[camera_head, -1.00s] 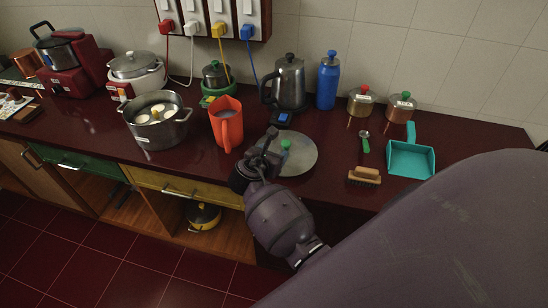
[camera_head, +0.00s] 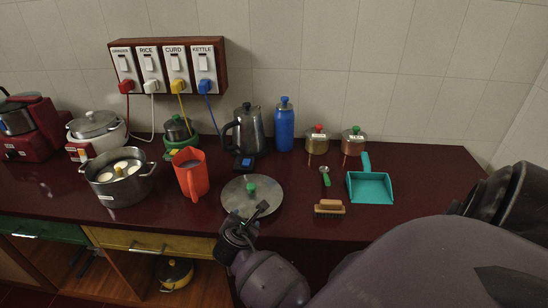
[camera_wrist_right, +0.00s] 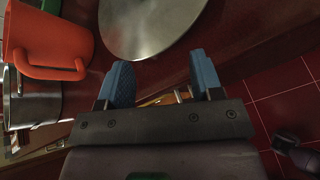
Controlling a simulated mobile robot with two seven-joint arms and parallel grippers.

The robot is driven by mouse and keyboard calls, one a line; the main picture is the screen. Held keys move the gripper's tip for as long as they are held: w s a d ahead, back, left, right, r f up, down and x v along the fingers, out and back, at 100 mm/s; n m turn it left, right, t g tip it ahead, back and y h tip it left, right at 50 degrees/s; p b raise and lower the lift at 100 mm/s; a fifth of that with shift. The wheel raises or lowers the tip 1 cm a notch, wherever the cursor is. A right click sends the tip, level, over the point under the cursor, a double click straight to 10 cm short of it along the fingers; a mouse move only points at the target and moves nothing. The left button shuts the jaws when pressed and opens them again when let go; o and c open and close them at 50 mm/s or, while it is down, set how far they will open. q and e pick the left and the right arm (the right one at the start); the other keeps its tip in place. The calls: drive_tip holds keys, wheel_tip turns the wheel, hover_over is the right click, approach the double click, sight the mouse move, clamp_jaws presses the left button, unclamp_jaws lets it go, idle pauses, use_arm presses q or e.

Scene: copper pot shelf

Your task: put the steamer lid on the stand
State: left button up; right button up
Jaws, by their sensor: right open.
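The steamer lid, a flat round grey metal disc (camera_head: 238,193) with a green knob (camera_head: 251,187), lies on the dark red counter, right of the orange jug. Its rim also shows at the top of the right wrist view (camera_wrist_right: 150,22), where the knob is out of frame. My right gripper (camera_head: 250,214) is at the lid's near edge by the counter front. In the right wrist view its two blue-padded fingers (camera_wrist_right: 160,76) are apart with nothing between them. I cannot pick out the stand for sure. My left gripper is out of view.
The orange jug (camera_head: 191,175) and the steamer pot (camera_head: 120,190) stand to the left. The kettle (camera_head: 248,130) and blue bottle (camera_head: 284,128) are behind. A brush (camera_head: 329,208), a green-handled spoon (camera_head: 325,176) and a teal dustpan (camera_head: 370,188) lie to the right.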

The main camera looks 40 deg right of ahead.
drive_tip(key=s+a+f+m+t+y, duration=0.1)
drive_tip(key=s+a+f+m+y, duration=0.2)
drive_tip(key=s+m, duration=0.7)
drive_tip(key=s+a+f+m+t+y, duration=0.2)
drive_tip(key=s+m+y, duration=0.3)
drive_tip(key=s+m, duration=0.4)
drive_tip(key=s+a+f, duration=0.1)
drive_tip(key=s, duration=0.1)
drive_tip(key=shift+s+a+m+t+y, duration=0.2)
drive_tip(key=shift+s+m+t+y, duration=0.1)
drive_tip(key=shift+s+m+y, duration=0.1)
